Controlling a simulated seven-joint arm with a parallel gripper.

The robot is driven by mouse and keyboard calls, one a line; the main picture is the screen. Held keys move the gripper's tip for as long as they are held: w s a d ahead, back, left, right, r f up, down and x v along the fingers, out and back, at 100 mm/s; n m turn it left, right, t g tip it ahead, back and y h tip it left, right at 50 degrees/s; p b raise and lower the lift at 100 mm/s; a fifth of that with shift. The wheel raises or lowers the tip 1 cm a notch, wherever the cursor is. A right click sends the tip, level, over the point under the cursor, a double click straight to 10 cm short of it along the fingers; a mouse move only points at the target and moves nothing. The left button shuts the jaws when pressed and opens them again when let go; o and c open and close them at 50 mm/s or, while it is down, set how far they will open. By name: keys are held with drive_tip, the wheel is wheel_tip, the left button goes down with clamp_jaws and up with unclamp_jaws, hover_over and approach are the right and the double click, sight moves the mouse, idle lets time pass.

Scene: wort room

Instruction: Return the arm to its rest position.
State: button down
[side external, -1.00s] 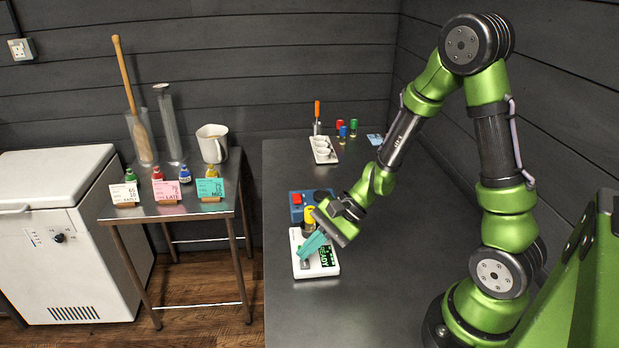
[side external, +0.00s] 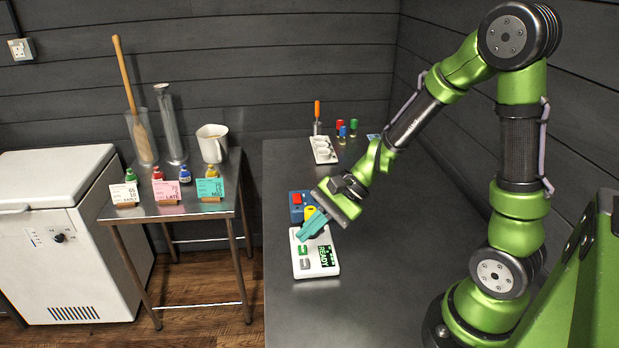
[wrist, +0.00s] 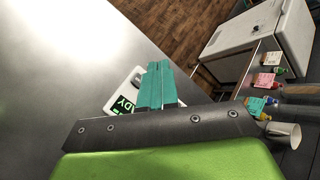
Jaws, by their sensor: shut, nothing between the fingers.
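My green arm reaches over the dark worktop (side external: 400,290) in the side view. My gripper (side external: 304,236) has teal fingers that are together, with nothing seen between them. It is above a white device (side external: 316,262) with a green display that reads READY. The fingers also show side by side in the wrist view (wrist: 155,68), in front of the same white device (wrist: 117,100). A yellow-topped item (side external: 309,212) behind the fingers is partly hidden.
A blue box with a red button (side external: 297,199) is just behind the white device. A white tray (side external: 323,150) and several small coloured-cap vials stand at the back. A side table (side external: 190,209) with cards, bottles and a jug (side external: 212,143) is at left. The worktop's front is clear.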

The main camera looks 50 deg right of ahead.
idle(0.4)
drive_tip(key=s+r+n+t+h, duration=0.1)
drive_tip(key=s+r+n+h, duration=0.1)
drive_tip(key=s+r+n, duration=0.3)
drive_tip(key=s+d+r+n+t+h, duration=0.1)
drive_tip(key=s+r+n+h, duration=0.2)
drive_tip(key=r, duration=0.6)
drive_tip(key=s+n, duration=0.2)
drive_tip(key=n, duration=0.1)
drive_tip(key=shift+r+n+h, duration=0.3)
